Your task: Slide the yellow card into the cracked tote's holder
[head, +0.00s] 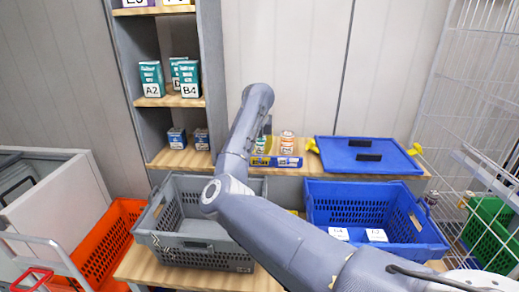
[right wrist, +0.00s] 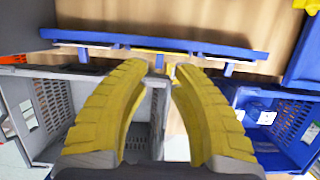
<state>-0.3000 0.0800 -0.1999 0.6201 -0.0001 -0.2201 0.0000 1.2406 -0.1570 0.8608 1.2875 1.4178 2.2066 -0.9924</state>
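A blue rack (head: 287,161) lies on the wooden shelf behind the totes, with a yellow strip at its left part that looks like the yellow card (head: 261,161). In the right wrist view, the yellow card (right wrist: 160,61) stands out from the blue rack (right wrist: 225,48) between the fingertips. My right gripper (right wrist: 161,70) is open around it, with a gap visible on each side. In the head view my arm hides most of that gripper. My left gripper is not in view.
A blue lid (head: 385,165) lies right of the rack, near cans (head: 287,143). White labels (head: 376,235) lie in the blue tote. A shelf unit (head: 165,102) with boxes stands at the back left. A wire cage (head: 480,90) bounds the right.

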